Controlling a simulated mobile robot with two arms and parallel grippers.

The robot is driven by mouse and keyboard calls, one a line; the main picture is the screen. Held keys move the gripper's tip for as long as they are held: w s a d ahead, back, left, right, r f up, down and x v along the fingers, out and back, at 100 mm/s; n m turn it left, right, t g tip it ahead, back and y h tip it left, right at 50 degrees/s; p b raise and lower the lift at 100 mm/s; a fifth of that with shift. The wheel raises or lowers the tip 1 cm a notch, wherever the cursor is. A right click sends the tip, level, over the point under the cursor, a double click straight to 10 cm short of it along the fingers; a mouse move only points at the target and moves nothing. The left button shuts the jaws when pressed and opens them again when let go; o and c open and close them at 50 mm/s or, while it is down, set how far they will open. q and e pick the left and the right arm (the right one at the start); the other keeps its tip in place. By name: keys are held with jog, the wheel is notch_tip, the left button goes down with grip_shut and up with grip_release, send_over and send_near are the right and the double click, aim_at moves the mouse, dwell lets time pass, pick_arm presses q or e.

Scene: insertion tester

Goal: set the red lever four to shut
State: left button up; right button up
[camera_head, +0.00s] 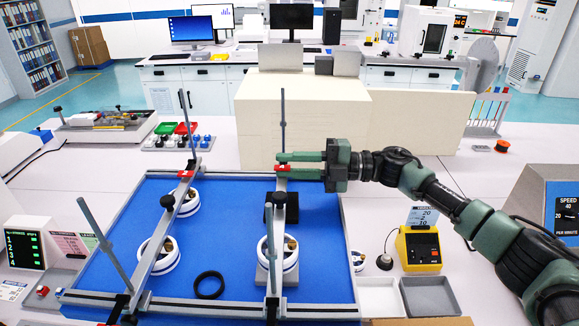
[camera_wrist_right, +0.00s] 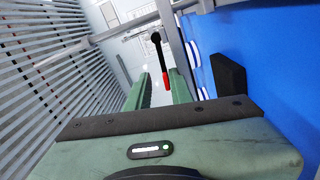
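A small red lever part (camera_head: 283,167) shows at the far end of the right rail on the blue test bed (camera_head: 230,230). Another red part (camera_head: 186,174) sits on the left rail. No number on either is readable. My left gripper is not in view.
White round fixtures (camera_head: 158,255) and a black ring (camera_head: 209,285) are on the bed. Upright grey rods (camera_head: 283,120) rise beside the rails. A cream block (camera_head: 300,112) stands behind the gripper. A yellow device (camera_head: 419,249) and trays (camera_head: 430,296) are at right.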

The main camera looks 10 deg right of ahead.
jog(key=shift+s+f, duration=0.1)
jog(key=shift+f, duration=0.2)
